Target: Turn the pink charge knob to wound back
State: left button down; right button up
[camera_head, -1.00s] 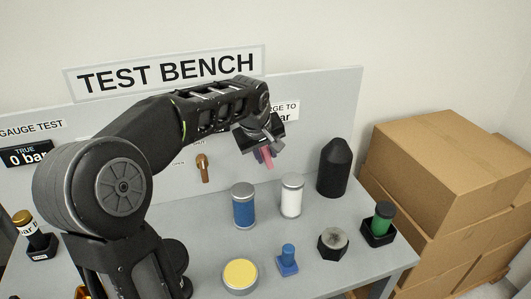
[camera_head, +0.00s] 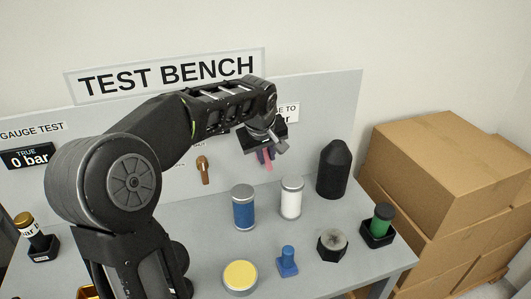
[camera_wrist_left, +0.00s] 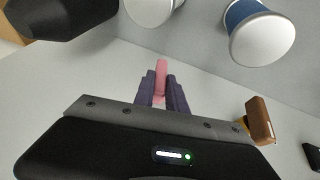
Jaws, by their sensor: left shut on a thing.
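The pink charge knob (camera_head: 268,165) shows as a narrow pink bar at the back panel, partly covered by my left gripper in the head view. In the left wrist view the pink knob (camera_wrist_left: 160,76) stands between the two purple fingers. My left gripper (camera_head: 265,154) is shut on it; its fingers also show in the left wrist view (camera_wrist_left: 161,90). The knob's mount and any markings around it are hidden behind the gripper. My right gripper is in neither view.
A brown lever (camera_head: 203,169) is on the panel to the left. A blue can (camera_head: 243,207), a white can (camera_head: 291,199) and a black pointed cylinder (camera_head: 334,170) stand on the bench below. A blue plug, black hex piece, green-topped piece and yellow-topped tin (camera_head: 240,276) are nearer.

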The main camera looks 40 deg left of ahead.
pick_arm(q)
jog(key=g+p, duration=0.1)
jog(key=y+p, duration=0.1)
jog(key=g+p, duration=0.1)
jog(key=shift+w+d+r+m+g+y, duration=0.25)
jog(key=shift+w+m+g+y, duration=0.05)
jog(key=shift+w+m, duration=0.1)
jog(key=shift+w+d+f+g+y+p, duration=0.1)
jog(key=shift+g+y+p, duration=0.35)
jog(key=shift+g+p, duration=0.1)
jog(key=shift+w+d+f+g+y+p, duration=0.1)
jog(key=shift+g+y+p, duration=0.35)
jog(key=shift+g, duration=0.1)
jog(key=shift+m, duration=0.3)
jog(key=c, duration=1.4)
grip_release()
jog(key=shift+o, duration=0.2)
jog(key=p+v, duration=0.1)
jog(key=v, duration=0.6)
jog(key=shift+d+r+p, duration=0.15)
jog(key=shift+r+p, duration=0.15)
jog(key=shift+p, duration=0.1)
